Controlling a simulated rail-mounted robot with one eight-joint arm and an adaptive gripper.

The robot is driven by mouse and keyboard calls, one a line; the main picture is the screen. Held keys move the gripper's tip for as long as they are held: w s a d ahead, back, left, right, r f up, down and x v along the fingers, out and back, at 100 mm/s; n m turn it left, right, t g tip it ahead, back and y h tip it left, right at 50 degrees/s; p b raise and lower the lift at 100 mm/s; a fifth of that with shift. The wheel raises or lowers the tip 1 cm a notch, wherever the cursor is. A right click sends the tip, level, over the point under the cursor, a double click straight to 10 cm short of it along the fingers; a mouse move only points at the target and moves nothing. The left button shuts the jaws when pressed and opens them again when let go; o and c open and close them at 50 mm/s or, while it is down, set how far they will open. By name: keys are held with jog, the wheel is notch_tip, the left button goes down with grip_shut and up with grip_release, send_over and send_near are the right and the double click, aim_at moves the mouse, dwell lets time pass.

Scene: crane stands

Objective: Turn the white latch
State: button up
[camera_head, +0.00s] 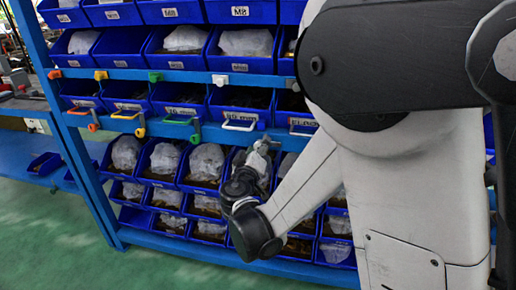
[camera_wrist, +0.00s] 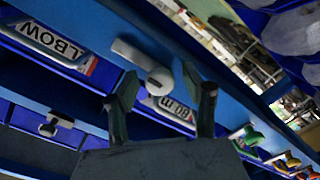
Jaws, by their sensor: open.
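In the wrist view, the white latch (camera_wrist: 157,82) has a round knob and a flat bar pointing up and left, on a blue shelf rail. My gripper (camera_wrist: 168,86) is open, its two dark fingers apart with the knob showing between their tips. Whether either finger touches the latch cannot be told. In the head view, my gripper (camera_head: 264,146) is at the lower latch rail, just below and right of a white latch handle (camera_head: 240,125). The fingertips are small and unclear there.
Green (camera_wrist: 251,135) and other coloured latches line the rail to the right in the wrist view. Another pale latch (camera_wrist: 50,127) is at left. In the head view, an upper white latch (camera_head: 220,79) sits above, and blue bins (camera_head: 206,166) fill the rack around my arm.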

grip_shut()
dwell(0.3)
jog(key=n+b, duration=0.1)
jog(key=n, duration=0.8)
jog(key=shift+f+b, duration=0.1)
jog(key=shift+b, duration=0.25)
jog(key=n, duration=0.4)
jog(key=shift+n, duration=0.3)
jog(key=shift+n+b, duration=0.45)
jog(key=shift+n, duration=1.65)
